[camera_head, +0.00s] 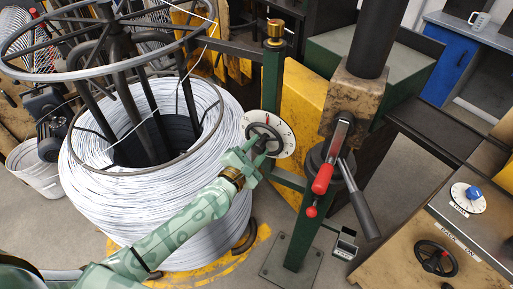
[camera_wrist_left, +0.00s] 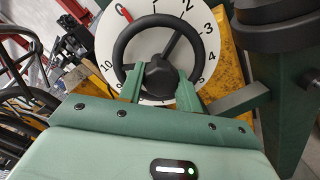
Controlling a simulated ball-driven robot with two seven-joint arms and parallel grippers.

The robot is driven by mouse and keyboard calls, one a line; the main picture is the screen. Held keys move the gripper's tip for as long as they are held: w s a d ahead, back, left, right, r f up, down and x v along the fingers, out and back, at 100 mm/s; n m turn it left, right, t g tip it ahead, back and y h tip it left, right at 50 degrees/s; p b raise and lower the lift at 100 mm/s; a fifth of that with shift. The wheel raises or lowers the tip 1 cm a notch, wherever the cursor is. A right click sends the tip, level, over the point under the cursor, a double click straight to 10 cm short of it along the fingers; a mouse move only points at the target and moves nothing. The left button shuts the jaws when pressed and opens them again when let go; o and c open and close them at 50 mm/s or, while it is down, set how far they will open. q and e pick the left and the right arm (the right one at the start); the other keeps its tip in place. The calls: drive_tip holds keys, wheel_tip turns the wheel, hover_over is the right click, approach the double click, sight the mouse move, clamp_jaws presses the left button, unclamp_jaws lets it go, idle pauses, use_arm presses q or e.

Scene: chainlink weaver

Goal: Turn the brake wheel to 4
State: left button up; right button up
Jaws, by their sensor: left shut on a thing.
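The brake wheel (camera_wrist_left: 119,45) is a black handwheel in front of a white numbered dial (camera_wrist_left: 201,42). In the head view the dial (camera_head: 287,138) sits on a green post, with the wheel (camera_head: 266,127) in front of it. My left gripper (camera_wrist_left: 160,82) has a finger on each side of the black hub and is shut on the wheel. In the wrist view a dark spoke runs from the hub up and right, roughly towards 2 to 3. A red mark shows at the dial's upper left. My left gripper (camera_head: 258,150) partly covers the wheel in the head view. My right gripper is not in view.
A large white wire coil (camera_head: 100,210) stands close to my left arm. Levers with red knobs (camera_head: 322,178) stick out right of the post (camera_head: 299,225). A bench at lower right carries a blue knob (camera_head: 473,193) and another black handwheel (camera_head: 436,258).

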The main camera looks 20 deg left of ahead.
use_arm(q)
drive_tip(key=m+p, duration=0.1)
drive_tip(key=m, duration=0.1)
drive_tip(key=shift+r+m+p, duration=0.1)
drive_tip(key=shift+m+p, duration=0.2)
drive_tip(key=shift+p, duration=0.1)
drive_tip(key=m+p, duration=0.2)
drive_tip(key=m, duration=0.1)
drive_tip(key=shift+m, duration=0.3)
drive_tip(key=m+p, duration=0.3)
drive_tip(key=m, duration=0.3)
drive_tip(key=shift+s+y, duration=0.1)
drive_tip(key=shift+y, duration=0.3)
drive_tip(key=m+p, duration=0.2)
drive_tip(key=m, duration=0.3)
drive_tip(key=shift+d+g, duration=0.1)
drive_tip(key=shift+g, duration=0.2)
drive_tip(key=m+p, duration=0.1)
drive_tip(key=m, duration=0.3)
drive_tip(key=shift+m+y, duration=0.3)
drive_tip(key=shift+m, duration=0.4)
drive_tip(key=o, duration=1)
drive_tip(key=shift+c, duration=0.2)
